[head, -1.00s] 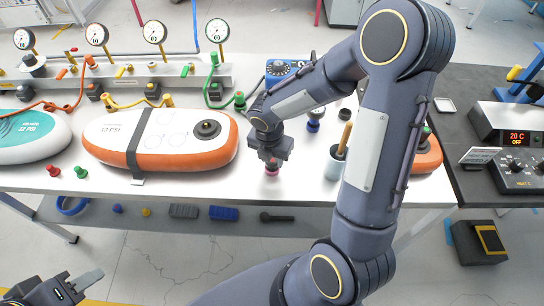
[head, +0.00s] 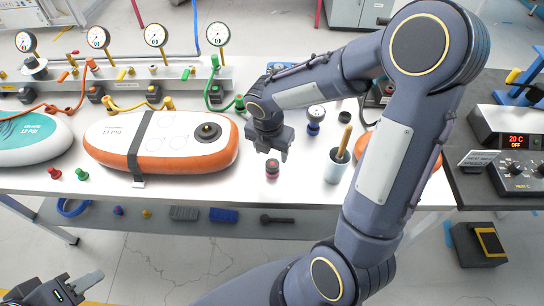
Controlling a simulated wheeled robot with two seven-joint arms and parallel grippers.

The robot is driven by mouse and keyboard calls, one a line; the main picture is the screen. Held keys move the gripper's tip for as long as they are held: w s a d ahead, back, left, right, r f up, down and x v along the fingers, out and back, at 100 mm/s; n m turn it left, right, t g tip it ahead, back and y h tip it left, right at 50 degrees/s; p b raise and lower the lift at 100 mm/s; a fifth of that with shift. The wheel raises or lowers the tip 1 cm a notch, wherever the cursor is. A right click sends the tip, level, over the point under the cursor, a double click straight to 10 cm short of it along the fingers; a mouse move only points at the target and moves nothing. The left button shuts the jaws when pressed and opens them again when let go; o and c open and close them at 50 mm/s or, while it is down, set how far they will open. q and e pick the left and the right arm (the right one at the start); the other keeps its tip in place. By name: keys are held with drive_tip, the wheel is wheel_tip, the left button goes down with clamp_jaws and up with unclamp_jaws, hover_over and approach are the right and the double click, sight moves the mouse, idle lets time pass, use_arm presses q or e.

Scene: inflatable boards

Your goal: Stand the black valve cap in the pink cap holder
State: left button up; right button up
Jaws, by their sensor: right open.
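The pink cap holder (head: 272,175) stands on the white table near its front edge, right of the orange-edged board. A dark piece that looks like the black valve cap (head: 272,163) stands upright in it, with pink showing below. At this size I cannot tell how deep it sits. My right gripper (head: 271,153) is open and empty just above the cap, pointing down and apart from it. My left gripper (head: 84,284) is at the lower left, away from the table; its finger gap is unclear.
The orange-edged board (head: 165,142) lies to the left under a dark strap. A cup (head: 337,167) with a wooden handle stands close on the right. Red and green caps (head: 68,174) lie at the front left. Gauges and hoses line the back. My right arm hides part of the table's right side.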

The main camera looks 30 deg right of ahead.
sight(270, 168)
wheel_tip(270, 168, up, 6)
drive_tip(key=r, duration=0.1)
drive_tip(key=s+a+r+m+t+y, duration=0.1)
drive_tip(key=s+r+m+t+y, duration=0.1)
drive_tip(key=s+m, duration=0.6)
drive_tip(key=s+a+r+m+t+y, duration=0.2)
drive_tip(key=s+m, duration=0.6)
drive_tip(key=m, duration=1.1)
drive_tip(key=shift+s+a+r+t+y, duration=0.25)
drive_tip(key=shift+r+t+y, duration=0.15)
drive_tip(key=shift+r+y, duration=0.15)
